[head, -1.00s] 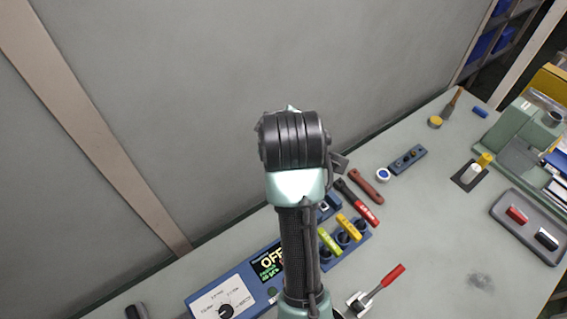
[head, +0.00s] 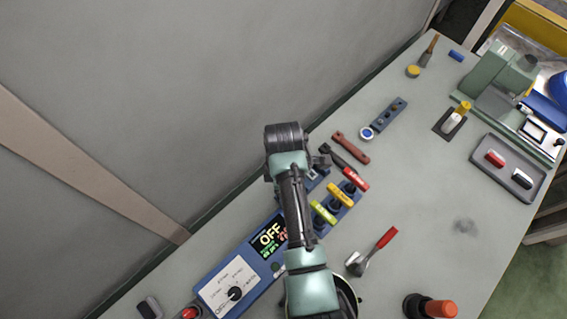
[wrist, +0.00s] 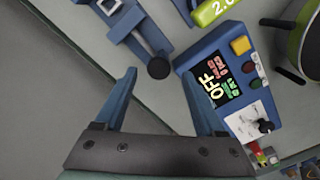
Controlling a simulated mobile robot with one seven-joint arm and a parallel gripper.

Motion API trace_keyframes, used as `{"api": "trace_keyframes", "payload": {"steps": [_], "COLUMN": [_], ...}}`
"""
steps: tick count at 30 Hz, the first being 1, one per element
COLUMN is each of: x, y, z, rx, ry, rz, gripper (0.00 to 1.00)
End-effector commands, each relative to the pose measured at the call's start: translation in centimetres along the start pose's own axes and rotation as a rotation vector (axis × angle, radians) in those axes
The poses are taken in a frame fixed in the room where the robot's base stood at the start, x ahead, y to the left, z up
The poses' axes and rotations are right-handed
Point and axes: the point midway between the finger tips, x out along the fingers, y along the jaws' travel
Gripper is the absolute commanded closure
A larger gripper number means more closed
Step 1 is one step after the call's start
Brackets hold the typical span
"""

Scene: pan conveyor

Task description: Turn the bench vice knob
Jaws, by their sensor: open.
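In the wrist view a small blue device that looks like the bench vice (wrist: 124,28) stands on the bench, with a pale square frame in its middle. A round black knob (wrist: 158,67) sits at its lower right end. My gripper (wrist: 160,84) is open, its two blue fingers apart and empty. The knob shows between and just beyond the fingertips; I cannot tell the remaining distance. In the head view my own arm hides the gripper and most of the vice.
A blue control box (head: 240,277) with an OFF display is close to the right finger in the wrist view (wrist: 243,78). A wall (head: 150,80) stands behind the bench.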

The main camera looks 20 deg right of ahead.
Motion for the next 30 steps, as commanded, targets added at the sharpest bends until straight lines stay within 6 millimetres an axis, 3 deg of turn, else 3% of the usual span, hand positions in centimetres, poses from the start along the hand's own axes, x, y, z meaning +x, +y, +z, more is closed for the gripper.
{"api": "trace_keyframes", "payload": {"steps": [6, 16, 27, 28, 30], "x": [2.1, 2.4, 2.4, 2.4, 2.4], "y": [0.0, 0.0, 0.0, 0.0, 0.0], "z": [0.0, 0.0, 0.0, 0.0, 0.0], "rx": [0.0, 0.001, 0.001, 0.001, 0.001], "ry": [0.0, 0.001, 0.001, 0.001, 0.001], "rz": [0.0, 0.001, 0.001, 0.001, 0.001], "gripper": [0.28, 0.28, 0.95, 1.0, 1.0]}}
